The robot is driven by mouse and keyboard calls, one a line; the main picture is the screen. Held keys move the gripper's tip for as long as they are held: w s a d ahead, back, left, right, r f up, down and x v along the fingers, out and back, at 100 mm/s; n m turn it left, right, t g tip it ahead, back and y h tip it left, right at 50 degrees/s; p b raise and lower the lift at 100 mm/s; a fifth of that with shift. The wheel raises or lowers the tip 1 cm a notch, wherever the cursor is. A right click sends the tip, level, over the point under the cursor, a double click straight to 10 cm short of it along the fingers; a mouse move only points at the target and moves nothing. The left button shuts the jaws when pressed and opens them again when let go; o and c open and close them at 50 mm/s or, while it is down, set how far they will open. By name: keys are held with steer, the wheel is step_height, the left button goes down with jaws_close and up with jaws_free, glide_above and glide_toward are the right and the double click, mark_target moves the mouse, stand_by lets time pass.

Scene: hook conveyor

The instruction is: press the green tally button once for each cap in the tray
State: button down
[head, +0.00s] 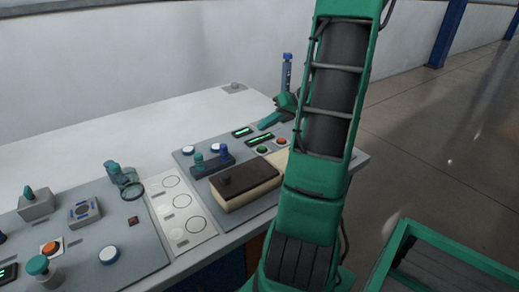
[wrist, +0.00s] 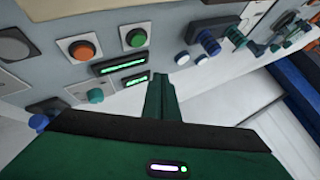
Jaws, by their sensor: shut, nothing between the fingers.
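The green button (head: 262,149) sits on the grey panel beside an orange button; it also shows in the wrist view (wrist: 135,38). Two lit displays (wrist: 123,65) lie just below it in the wrist view, their digits too small to read. I cannot make out the tray clearly; my arm hides part of that area.
An orange button (head: 281,141) is next to the green one. A dark-lidded box (head: 245,185) and a two-knob lever block (head: 208,164) stand on the same panel. A blue upright object (head: 287,70) is behind my gripper.

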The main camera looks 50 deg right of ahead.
mark_target(266, 148)
steer(key=shift+f, duration=2.85)
steer(key=shift+s+f, duration=0.1)
steer(key=shift+f, duration=0.3)
steer(key=shift+f, duration=0.4)
stand_by(0.5)
steer(key=shift+r, duration=0.85)
steer(key=shift+r, duration=2.5)
stand_by(0.5)
